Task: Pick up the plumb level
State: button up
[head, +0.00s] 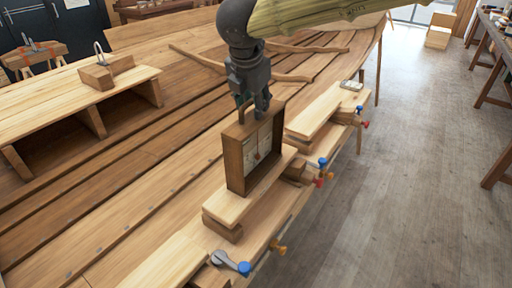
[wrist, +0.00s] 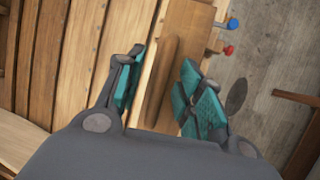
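An upright, square brown wooden case (head: 234,163) with pale panels inside looks like the plumb level. It stands on a pale plank in the middle of the head view. My gripper (head: 254,112) points down at its top edge. In the wrist view, the teal-padded fingers of my gripper (wrist: 162,95) are apart, one on each side of a brown wooden bar (wrist: 164,75), which seems to be the top of the case. A narrow gap shows on the left of the bar; contact on the right is unclear. The fingertips partly hide the top edge in the head view.
Pale planks (head: 226,205) on blocks lie along the hull edge, with blue clamps (head: 243,268) and red clamp ends (head: 319,182) close by. A small device (head: 351,86) lies farther back. A wooden bench (head: 60,100) stands at left.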

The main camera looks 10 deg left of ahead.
jog(key=shift+s+d, duration=0.1)
grip_shut()
dwell(0.4)
